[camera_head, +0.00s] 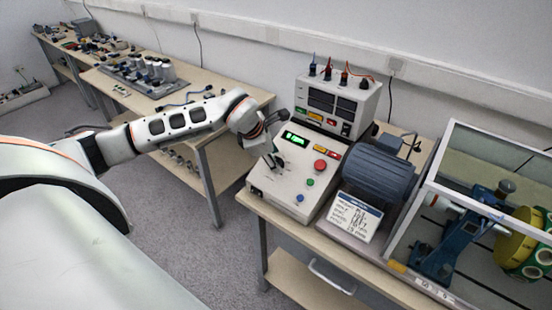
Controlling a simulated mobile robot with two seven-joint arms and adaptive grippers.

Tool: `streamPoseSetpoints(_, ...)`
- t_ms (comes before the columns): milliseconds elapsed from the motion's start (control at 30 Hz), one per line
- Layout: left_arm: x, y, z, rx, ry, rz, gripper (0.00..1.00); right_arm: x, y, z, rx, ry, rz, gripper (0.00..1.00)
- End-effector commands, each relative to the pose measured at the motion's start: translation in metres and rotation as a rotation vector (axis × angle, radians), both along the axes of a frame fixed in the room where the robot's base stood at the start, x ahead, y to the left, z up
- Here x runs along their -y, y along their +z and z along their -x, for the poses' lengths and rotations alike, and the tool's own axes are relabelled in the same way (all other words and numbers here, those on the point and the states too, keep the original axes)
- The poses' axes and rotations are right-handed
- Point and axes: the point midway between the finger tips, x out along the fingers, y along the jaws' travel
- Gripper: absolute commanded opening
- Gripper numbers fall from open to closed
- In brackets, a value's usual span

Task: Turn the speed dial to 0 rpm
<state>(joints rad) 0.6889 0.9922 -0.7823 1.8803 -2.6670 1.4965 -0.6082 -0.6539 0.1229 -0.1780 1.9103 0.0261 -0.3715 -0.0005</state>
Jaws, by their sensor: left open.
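The control box (291,196) stands on the table's left end, with a lit green display (294,138), a red round button (320,165), a green button and a blue button on its sloped face. The speed dial seems to lie under my left gripper (272,160), near the left side of the face, and is mostly hidden. My left gripper is open with its fingertips at or just above the panel there. I cannot tell whether they touch the dial or where it points. My right gripper is not in view.
A meter unit (337,104) with cables stands behind the box. A blue motor (377,172) and a label card (353,217) are to its right. A framed clear guard (440,160) encloses a blue and yellow machine. Another bench (205,130) runs behind my left arm.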

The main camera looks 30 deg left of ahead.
Motion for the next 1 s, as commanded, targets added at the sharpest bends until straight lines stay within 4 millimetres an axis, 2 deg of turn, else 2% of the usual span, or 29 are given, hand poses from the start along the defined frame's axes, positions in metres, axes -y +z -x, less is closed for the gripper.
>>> streamPoseSetpoints(133, 0.0014, -0.0098, -0.0045, -0.002, 0.000, 0.002, 0.44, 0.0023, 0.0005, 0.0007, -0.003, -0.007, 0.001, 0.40)
streamPoseSetpoints(433, 0.0019, -0.0119, -0.0057, 0.000, -0.001, 0.001, 0.44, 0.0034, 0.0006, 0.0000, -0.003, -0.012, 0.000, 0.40)
streamPoseSetpoints(567, 0.0017, -0.0118, -0.0057, 0.000, -0.001, 0.001, 0.10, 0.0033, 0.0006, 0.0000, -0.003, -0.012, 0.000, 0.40)
streamPoseSetpoints(600, 0.0018, -0.0119, -0.0056, 0.000, -0.001, 0.001, 0.06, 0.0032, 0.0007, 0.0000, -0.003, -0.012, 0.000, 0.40)
streamPoseSetpoints(1000, 0.0013, -0.0127, -0.0057, -0.001, 0.044, 0.022, 0.06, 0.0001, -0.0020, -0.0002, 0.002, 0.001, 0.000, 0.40)
